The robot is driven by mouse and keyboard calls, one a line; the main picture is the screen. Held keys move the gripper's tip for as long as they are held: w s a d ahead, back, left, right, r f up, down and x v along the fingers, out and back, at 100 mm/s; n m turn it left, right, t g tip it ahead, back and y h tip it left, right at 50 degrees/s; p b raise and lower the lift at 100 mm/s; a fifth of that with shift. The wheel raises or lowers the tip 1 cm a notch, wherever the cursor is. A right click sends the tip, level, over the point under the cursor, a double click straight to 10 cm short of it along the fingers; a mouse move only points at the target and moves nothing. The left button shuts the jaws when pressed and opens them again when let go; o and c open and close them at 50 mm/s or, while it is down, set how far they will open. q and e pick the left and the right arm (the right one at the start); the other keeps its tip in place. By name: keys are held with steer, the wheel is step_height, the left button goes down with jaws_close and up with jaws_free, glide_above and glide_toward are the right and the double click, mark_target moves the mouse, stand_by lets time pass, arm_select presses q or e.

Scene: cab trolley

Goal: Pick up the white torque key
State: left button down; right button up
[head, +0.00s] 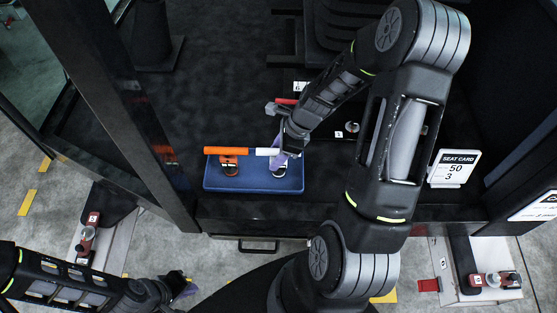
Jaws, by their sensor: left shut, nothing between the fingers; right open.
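A bar with a long orange part (228,150) and a white end (266,151) lies level across the blue tray (254,183). The white end is the only white key-like part I make out; I cannot tell if it is a separate piece. An orange-red holder (229,167) stands under the bar's left part. My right gripper (279,160) is open at the white end, its purple fingers over the tray's right half. They partly hide the bar's right end and what stands there. My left gripper (185,285) is shut and empty, low at the left, away from the tray.
A seat card (455,167) stands at the right. A red-ended piece (285,102) lies behind my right gripper. A small knob (352,127) stands behind my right arm. Knobbed fittings stand at the lower left (86,240) and lower right (494,280). A dark post (125,110) rises left of the tray.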

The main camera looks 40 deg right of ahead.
steer(key=shift+x, duration=0.75)
jaws_close()
stand_by(1.3)
